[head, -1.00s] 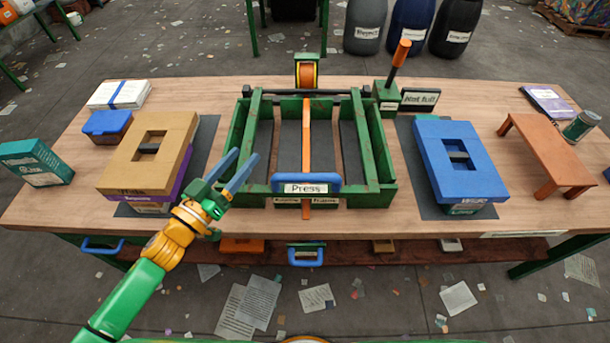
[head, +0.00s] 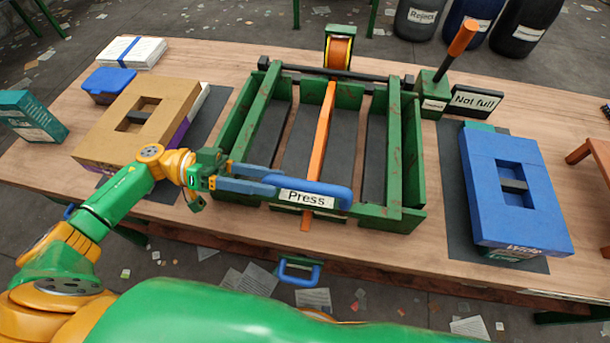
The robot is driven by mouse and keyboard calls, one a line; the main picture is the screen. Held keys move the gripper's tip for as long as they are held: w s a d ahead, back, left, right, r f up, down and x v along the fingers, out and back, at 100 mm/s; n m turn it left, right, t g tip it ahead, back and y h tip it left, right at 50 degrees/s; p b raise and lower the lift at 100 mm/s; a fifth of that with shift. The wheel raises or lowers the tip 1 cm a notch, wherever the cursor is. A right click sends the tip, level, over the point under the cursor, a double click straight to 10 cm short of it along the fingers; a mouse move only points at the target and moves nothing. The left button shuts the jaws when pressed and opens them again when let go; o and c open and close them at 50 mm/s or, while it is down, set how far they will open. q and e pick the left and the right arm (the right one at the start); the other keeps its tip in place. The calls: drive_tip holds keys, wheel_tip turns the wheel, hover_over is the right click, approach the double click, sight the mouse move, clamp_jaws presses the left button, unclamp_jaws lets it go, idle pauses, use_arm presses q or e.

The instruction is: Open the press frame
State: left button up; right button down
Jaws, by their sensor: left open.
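The green press frame (head: 404,165) lies flat on the wooden table, with an orange strap (head: 322,130) running down its middle. Its blue handle (head: 338,189) is at the near edge, above the white "Press" label (head: 306,198). My left gripper (head: 274,184) is open, coming from the left, with its blue fingers at the handle's left end. The fingers overlap the handle in the picture; I cannot tell whether they touch it. My right gripper is not in view.
A cardboard-topped stack (head: 102,130) stands left of the frame and a blue-topped stack (head: 480,170) right of it. Behind on the right are a green box with an orange lever (head: 458,50) and a "Not full" sign (head: 475,100). An orange strap roll (head: 340,50) is behind the frame.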

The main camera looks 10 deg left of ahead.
sight(300, 181)
use_arm(q)
drive_tip(key=d, duration=0.2)
drive_tip(key=d+p, duration=0.1)
drive_tip(key=d, duration=0.3)
drive_tip(key=shift+w+d, duration=0.15)
drive_tip(key=shift+w, duration=0.15)
drive_tip(key=shift+s+d, duration=0.1)
drive_tip(key=shift+d, duration=0.4)
drive_tip(key=shift+a, duration=0.1)
drive_tip(key=shift+w+f, duration=0.15)
drive_tip(key=shift+w, duration=0.05)
clamp_jaws()
